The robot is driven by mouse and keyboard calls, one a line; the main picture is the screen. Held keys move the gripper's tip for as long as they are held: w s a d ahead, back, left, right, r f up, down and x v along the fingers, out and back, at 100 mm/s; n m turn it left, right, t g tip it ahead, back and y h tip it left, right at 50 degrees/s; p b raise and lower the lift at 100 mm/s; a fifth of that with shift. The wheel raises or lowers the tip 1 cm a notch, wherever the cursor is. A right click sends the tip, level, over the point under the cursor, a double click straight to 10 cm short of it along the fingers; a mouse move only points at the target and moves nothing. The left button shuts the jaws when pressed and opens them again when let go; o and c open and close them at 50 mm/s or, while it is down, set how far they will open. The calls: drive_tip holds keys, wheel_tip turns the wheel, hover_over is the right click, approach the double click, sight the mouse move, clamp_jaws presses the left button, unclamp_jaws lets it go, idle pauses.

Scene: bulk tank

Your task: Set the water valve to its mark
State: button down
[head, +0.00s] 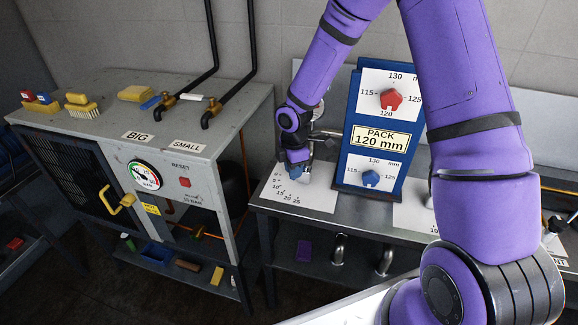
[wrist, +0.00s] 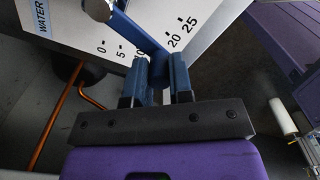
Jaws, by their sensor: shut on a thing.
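The water valve's blue lever (wrist: 136,31) runs across a white scale plate (wrist: 115,35) in the wrist view. The plate bears the word WATER and numbers from 0 to 25. The lever's outer end lies between my gripper's fingers (wrist: 156,80), near the middle of the scale, between 5 and 20; the figure 15 is hidden there. In the head view my gripper (head: 298,163) is at the scale plate (head: 300,197) on the steel bench and is shut on the lever, which it mostly hides. I cannot make out a separate mark.
A blue panel (head: 345,150) with a red knob (head: 391,99), a blue knob (head: 370,178) and a PACK 120 mm label stands close right of my gripper. A grey machine (head: 200,140) with a gauge (head: 144,175) stands left, with pipes above it.

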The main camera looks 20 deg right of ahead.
drive_tip(key=shift+s+d+n, duration=0.35)
drive_tip(key=shift+d+n, duration=0.05)
drive_tip(key=shift+n, duration=0.45)
drive_tip(key=shift+s+d+n, duration=0.35)
drive_tip(key=shift+n, duration=0.5)
drive_tip(key=c, duration=1)
unclamp_jaws()
drive_tip(key=shift+d, duration=0.1)
wheel_tip(320, 180, up, 11)
drive_tip(key=shift+f, duration=0.1)
drive_tip(key=shift+s, duration=0.1)
